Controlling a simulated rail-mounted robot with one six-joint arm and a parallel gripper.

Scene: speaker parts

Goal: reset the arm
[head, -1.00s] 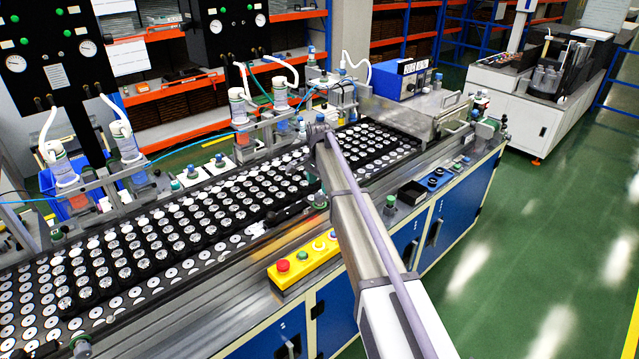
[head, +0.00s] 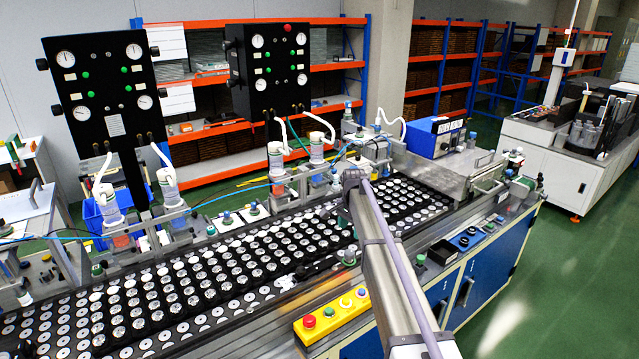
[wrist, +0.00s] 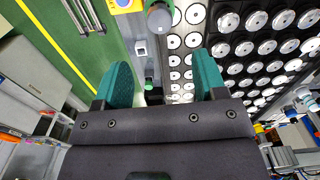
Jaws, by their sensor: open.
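My arm reaches from the lower right over the speaker line in the head view, its wrist end above the near edge of the trays. My gripper (wrist: 164,88) shows in the wrist view with two green fingers spread apart and nothing between them. Below and beyond the fingers are the tray rows of round speaker parts (wrist: 262,48). The same rows of speaker parts (head: 215,275) run along the conveyor in the head view.
A yellow button box (head: 331,316) sits on the conveyor's near edge. Dispensing stations with white tubes (head: 166,185) stand along the far side. A blue box (head: 435,137) is at the far end. Green floor (head: 545,260) is open at the right.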

